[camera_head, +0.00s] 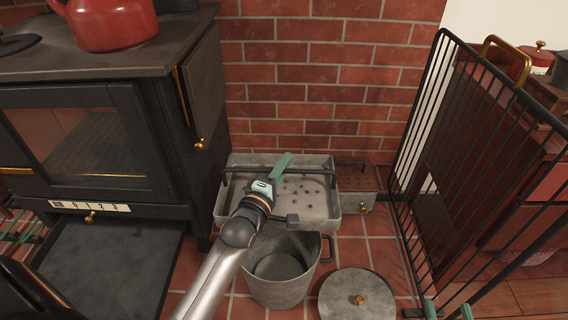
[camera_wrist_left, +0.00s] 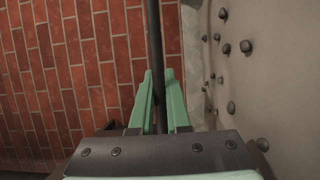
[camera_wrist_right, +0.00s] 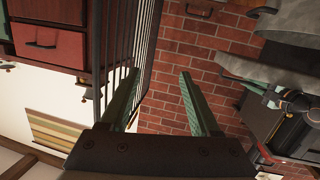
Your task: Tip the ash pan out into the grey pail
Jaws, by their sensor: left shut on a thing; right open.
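The ash pan (camera_head: 323,212) is a grey rectangular tray with pale ash and several dark lumps in it. It looks roughly level, behind and partly above the grey pail (camera_head: 272,293). My left gripper (camera_head: 279,170) is shut on the pan's dark bar handle (camera_wrist_left: 155,40); in the left wrist view its green fingers (camera_wrist_left: 159,85) close around the bar, beside the ash. The pail stands upright and open on the tiles, with no contents visible. My right gripper (camera_head: 448,312) is open and empty at the bottom right, and its spread fingers (camera_wrist_right: 158,90) show in the right wrist view.
A round lid (camera_head: 345,283) with a brass knob lies right of the pail. A black stove (camera_head: 165,150) stands left, with a red kettle (camera_head: 112,22) on top. A black barred guard (camera_head: 420,120) stands right. A metal box (camera_head: 352,180) sits against the brick wall.

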